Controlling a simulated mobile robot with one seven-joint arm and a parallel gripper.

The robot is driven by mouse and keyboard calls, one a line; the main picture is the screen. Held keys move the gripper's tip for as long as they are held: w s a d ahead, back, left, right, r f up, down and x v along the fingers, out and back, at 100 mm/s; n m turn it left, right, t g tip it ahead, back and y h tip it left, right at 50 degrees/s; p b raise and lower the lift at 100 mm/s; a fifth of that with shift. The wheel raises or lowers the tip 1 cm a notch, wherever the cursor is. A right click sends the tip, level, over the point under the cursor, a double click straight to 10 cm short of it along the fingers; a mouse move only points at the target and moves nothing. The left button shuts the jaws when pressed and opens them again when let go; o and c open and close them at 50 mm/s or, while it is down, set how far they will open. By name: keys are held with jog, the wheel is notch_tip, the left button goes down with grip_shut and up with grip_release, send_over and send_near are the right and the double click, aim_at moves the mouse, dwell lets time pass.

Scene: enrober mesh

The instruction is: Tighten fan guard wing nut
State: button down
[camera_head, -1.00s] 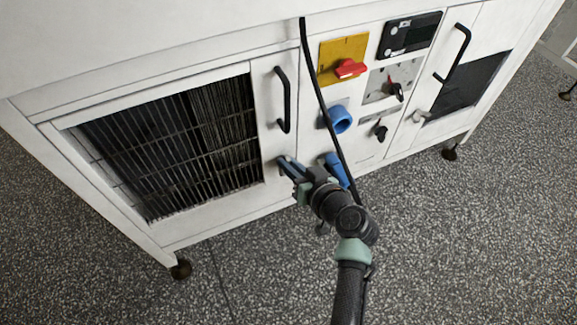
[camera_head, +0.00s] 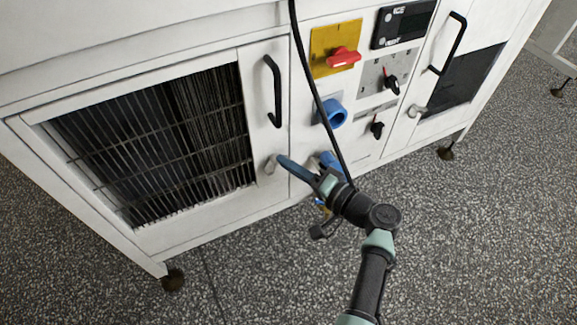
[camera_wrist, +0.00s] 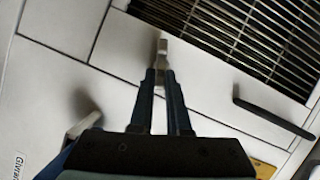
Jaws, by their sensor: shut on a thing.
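The fan guard wing nut (camera_head: 270,164) is a small pale grey piece on the white panel, right of the dark grille's lower corner. In the wrist view the wing nut (camera_wrist: 162,50) stands at the tips of my two blue fingers. My gripper (camera_head: 282,160) reaches it from the right and front, and it also shows in the wrist view (camera_wrist: 161,74). The fingers are close together and shut on the wing nut. The fingertips cover part of it. The fan guard grille (camera_head: 165,135) has dark bars in a white frame and looks closed.
A black door handle (camera_head: 272,92) stands above the nut. A black cable (camera_head: 312,80) hangs in front of the panel. The speckled floor is open.

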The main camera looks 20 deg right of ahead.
jog(key=shift+f+m+t+y+b, duration=0.2)
jog(key=shift+m+t+y+b, duration=0.1)
jog(key=shift+m, duration=0.55)
jog(key=shift+f+m+t+y+b, duration=0.2)
jog(key=shift+m+t+b, duration=0.1)
jog(key=shift+m, duration=0.55)
jog(key=c, duration=0.9)
grip_release()
jog(key=p+v, duration=0.3)
jog(key=v, duration=1)
jog(key=shift+d+p, duration=0.1)
jog(key=shift+p, duration=0.3)
